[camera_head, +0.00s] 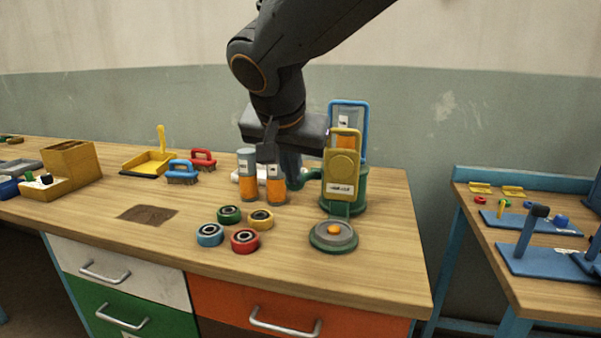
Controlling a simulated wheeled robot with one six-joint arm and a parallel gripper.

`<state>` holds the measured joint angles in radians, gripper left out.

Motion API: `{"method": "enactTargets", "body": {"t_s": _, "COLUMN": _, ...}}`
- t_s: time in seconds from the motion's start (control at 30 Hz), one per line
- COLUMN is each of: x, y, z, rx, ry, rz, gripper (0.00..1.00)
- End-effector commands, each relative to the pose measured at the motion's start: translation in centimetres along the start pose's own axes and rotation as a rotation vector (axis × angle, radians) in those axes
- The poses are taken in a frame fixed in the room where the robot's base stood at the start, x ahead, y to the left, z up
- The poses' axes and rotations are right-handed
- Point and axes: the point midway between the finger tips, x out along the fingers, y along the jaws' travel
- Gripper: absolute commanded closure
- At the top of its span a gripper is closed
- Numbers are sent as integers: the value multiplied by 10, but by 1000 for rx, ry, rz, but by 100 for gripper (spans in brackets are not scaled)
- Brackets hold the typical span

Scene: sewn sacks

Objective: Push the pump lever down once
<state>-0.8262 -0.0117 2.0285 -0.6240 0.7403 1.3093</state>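A green round-bodied device (357,193), possibly the pump, stands at the right of the wooden bench, with a green spout-like arm reaching left. A yellow upright piece (342,172) with a handle and a label stands in front and hides part of it. A blue frame (365,122) rises behind. I cannot clearly make out the pump lever. My gripper (279,158) points down just left of the yellow piece, above and behind two grey-and-orange cylinders (248,185) (275,190). Whether its fingers are apart or touching something is unclear.
A green dish (333,236) with an orange centre and several coloured rings (244,241) lie in front. Red and blue brushes (182,175), a yellow dustpan (147,162) and a wooden box (70,163) are left. A lever on a blue base (532,230) stands on another table.

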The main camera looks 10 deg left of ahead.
Motion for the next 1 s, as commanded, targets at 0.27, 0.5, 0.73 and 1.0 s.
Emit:
{"method": "enactTargets", "body": {"t_s": 0.27, "x": -55, "y": 0, "z": -6, "rx": 4, "ry": 9, "rz": -9, "gripper": 100}}
{"method": "enactTargets", "body": {"t_s": 0.5, "x": -98, "y": 2, "z": 7, "rx": 4, "ry": 8, "rz": -8, "gripper": 100}}
{"method": "enactTargets", "body": {"t_s": 0.73, "x": -117, "y": 2, "z": 12, "rx": 5, "ry": 8, "rz": -6, "gripper": 100}}
{"method": "enactTargets", "body": {"t_s": 1.0, "x": -119, "y": 3, "z": 12, "rx": 6, "ry": 8, "rz": -5, "gripper": 100}}
